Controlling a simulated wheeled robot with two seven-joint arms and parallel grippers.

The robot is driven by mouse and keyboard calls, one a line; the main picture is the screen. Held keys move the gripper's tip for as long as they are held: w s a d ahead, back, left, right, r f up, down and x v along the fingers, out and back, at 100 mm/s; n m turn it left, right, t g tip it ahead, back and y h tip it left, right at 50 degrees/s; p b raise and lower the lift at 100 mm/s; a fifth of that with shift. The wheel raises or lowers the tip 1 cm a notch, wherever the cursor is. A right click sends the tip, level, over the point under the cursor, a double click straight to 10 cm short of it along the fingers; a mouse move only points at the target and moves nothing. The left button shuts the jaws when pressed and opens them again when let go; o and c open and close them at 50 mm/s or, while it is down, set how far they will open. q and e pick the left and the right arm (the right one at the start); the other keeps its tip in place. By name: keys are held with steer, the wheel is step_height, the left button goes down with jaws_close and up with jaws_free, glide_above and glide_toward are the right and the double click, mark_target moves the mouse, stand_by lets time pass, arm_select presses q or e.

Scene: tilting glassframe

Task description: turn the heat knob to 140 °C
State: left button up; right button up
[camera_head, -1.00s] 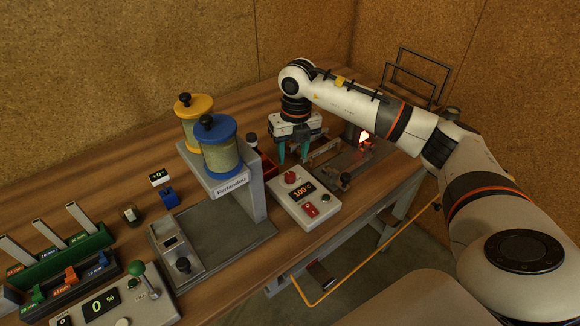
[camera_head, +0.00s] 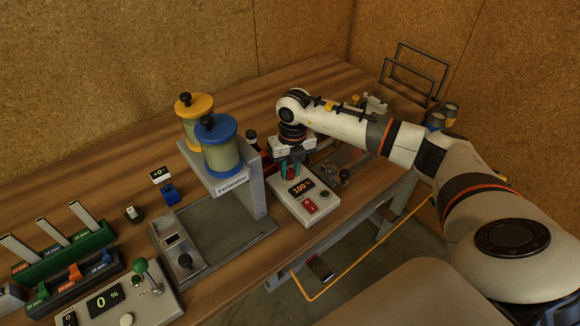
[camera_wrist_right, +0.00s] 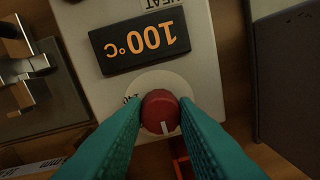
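The heat control box (camera_head: 322,205) is a pale panel on the table, right of the grey hopper stand. Its display (camera_head: 299,187) reads 100 °C, and appears upside down in the right wrist view (camera_wrist_right: 140,44). The red heat knob (camera_wrist_right: 160,111) has a white pointer line toward the bottom of the right wrist view. A "140" mark on its pale dial is partly hidden by a finger. My right gripper (camera_wrist_right: 161,118) points down over the box, its teal fingers against both sides of the knob. In the head view the gripper (camera_head: 291,170) mostly covers the knob. My left gripper is out of view.
A red switch (camera_head: 310,207) sits beside the display. The hopper stand (camera_head: 257,190) with blue and yellow lidded jars (camera_head: 221,152) is close left of my right gripper. A metal fixture (camera_head: 345,172) stands to the right. A lever box (camera_head: 150,300) showing 0 % is at front left.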

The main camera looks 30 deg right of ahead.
steer(key=shift+c, duration=0.8)
steer(key=shift+m, duration=0.4)
steer(key=m, duration=0.4)
steer(key=shift+r+m, duration=0.1)
steer(key=shift+m, duration=0.2)
steer(key=m, duration=0.6)
steer(key=shift+m, duration=0.3)
steer(key=m+p, duration=0.1)
steer(key=m, duration=0.5)
steer(key=shift+a+h, duration=0.1)
steer(key=shift+h, duration=0.3)
steer(key=m+p, duration=0.1)
steer(key=m, duration=0.5)
steer(key=shift+p, duration=0.3)
